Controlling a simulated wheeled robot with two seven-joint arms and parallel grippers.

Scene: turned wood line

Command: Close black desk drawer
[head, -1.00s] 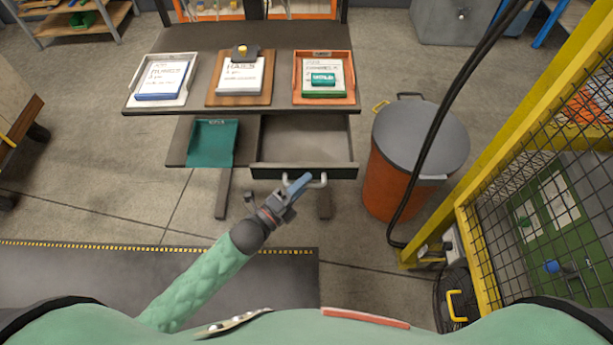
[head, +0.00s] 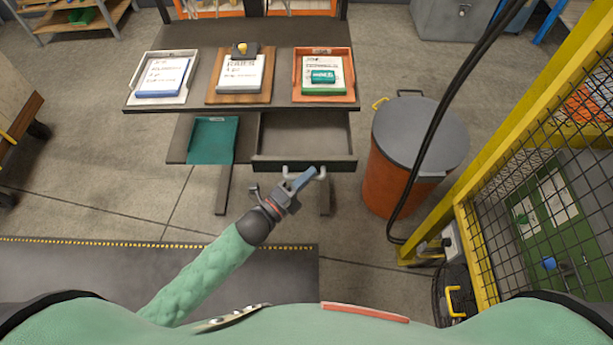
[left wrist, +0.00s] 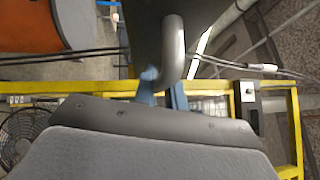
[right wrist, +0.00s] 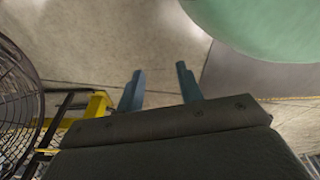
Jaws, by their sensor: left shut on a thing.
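The black desk drawer (head: 303,164) is pulled out from under the right half of the dark desk (head: 285,105), and its inside looks empty. A light grey bar handle (head: 321,173) runs along its front. My left gripper (head: 303,180) is shut on the handle, in front of the drawer. The left wrist view shows the curved grey handle (left wrist: 173,45) between the blue fingers of my left gripper (left wrist: 165,85). My right gripper (right wrist: 159,72) shows only in the right wrist view, with its fingers apart and nothing between them.
A teal folder (head: 212,140) lies left of the drawer. An orange bin (head: 393,183) with a grey lid and a yellow mesh fence (head: 500,110) stand to the right.

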